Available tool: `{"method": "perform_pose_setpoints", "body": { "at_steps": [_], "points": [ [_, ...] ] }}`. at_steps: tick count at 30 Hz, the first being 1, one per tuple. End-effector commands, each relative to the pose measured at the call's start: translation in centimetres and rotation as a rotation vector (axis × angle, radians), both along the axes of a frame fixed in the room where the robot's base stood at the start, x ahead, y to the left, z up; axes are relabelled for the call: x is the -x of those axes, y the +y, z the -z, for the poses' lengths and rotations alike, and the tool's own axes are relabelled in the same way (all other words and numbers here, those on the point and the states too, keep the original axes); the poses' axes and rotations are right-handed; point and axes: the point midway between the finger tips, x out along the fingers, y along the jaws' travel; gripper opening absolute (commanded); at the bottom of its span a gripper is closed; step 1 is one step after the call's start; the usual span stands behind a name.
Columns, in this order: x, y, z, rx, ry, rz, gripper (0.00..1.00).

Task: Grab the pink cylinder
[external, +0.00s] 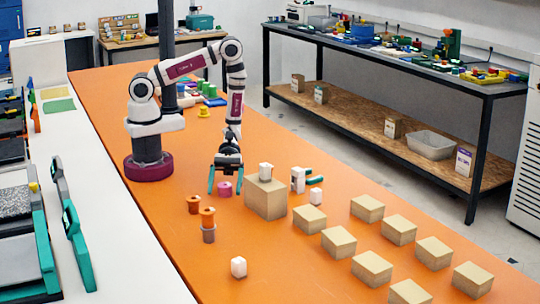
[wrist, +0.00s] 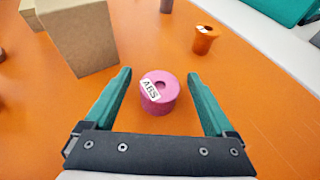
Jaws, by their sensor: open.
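The pink cylinder (wrist: 158,97) stands on the orange table, with a hole in its top and a white "ABS" label. In the wrist view it lies between the two teal fingers of my gripper (wrist: 158,92), with gaps on both sides. My gripper is open and empty. In the external view the pink cylinder (external: 225,188) shows at the fingertips of my gripper (external: 225,187), and the fingers point down around it. I cannot tell the exact height of the fingertips above the table.
A cardboard box (external: 266,198) with a white piece on top stands just right of the cylinder. Orange spools (external: 193,204) stand in front, one (external: 208,216) on a grey piece. Several smaller boxes (external: 339,241) fill the right front. The table's left front is mostly clear.

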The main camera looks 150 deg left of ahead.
Motion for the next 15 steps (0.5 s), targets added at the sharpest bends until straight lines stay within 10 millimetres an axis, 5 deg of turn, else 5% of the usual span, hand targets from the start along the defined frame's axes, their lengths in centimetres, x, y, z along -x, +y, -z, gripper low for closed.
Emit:
{"method": "perform_pose_setpoints", "body": {
  "at_steps": [5,15],
  "points": [
    [-0.01,0.02,-0.01,0.0,0.0,-0.001,0.87],
    [0.01,0.03,-0.03,0.0,0.0,0.0,0.26]
  ]
}}
